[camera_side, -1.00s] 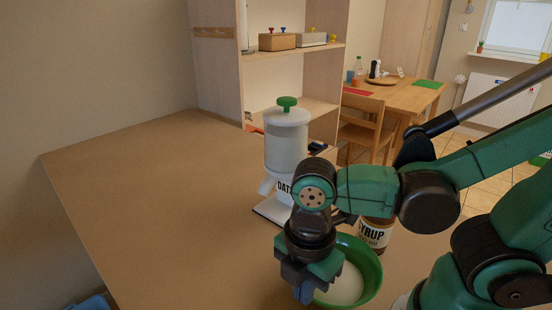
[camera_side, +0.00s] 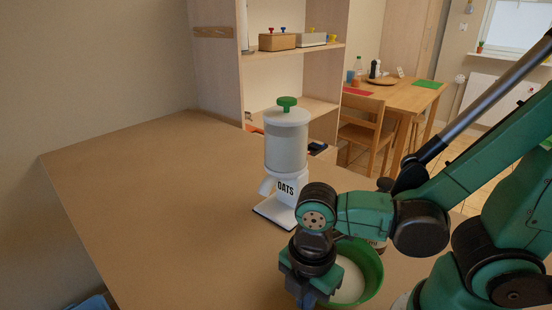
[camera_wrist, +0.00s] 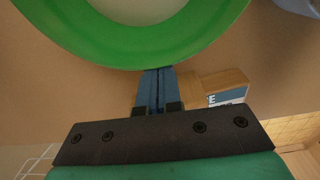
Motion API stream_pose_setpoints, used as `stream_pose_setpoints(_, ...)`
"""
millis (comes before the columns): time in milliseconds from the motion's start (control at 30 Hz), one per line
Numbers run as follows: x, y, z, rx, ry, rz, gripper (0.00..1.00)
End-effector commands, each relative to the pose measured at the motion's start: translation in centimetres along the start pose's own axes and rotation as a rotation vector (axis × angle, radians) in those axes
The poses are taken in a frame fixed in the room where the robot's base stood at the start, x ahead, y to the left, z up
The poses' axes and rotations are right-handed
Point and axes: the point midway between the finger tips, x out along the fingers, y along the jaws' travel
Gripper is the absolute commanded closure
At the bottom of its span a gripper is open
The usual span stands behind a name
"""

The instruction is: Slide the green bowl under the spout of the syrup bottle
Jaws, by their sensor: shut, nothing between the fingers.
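The green bowl (camera_side: 378,277), with a pale inside, stands on the tabletop in front of the syrup bottle (camera_side: 379,244). The bottle is nearly all hidden behind my arm and its spout cannot be seen. My gripper (camera_side: 307,299) points down at the bowl's left side, with its fingers together and empty. In the wrist view the green bowl (camera_wrist: 75,32) fills the top, and my shut fingertips (camera_wrist: 158,70) are at its outer rim, touching or very close. I cannot tell which.
A white oats dispenser (camera_side: 286,150) with a green knob stands behind my gripper. A wooden block with a blue and white label (camera_wrist: 222,88) shows in the wrist view. The tabletop (camera_side: 170,220) is clear on the left. A shelf unit (camera_side: 300,80) stands at the back.

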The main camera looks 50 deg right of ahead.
Motion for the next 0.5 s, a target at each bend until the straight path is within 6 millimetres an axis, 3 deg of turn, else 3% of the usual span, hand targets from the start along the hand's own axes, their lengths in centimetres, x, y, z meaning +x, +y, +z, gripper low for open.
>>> stream_pose_setpoints(200, 0.0, -0.1, 2.3, 0.004, -0.002, 0.0, 1.0)
stream_pose_setpoints(500, 0.0, -0.1, 2.4, 0.001, -0.002, 0.0, 1.0)
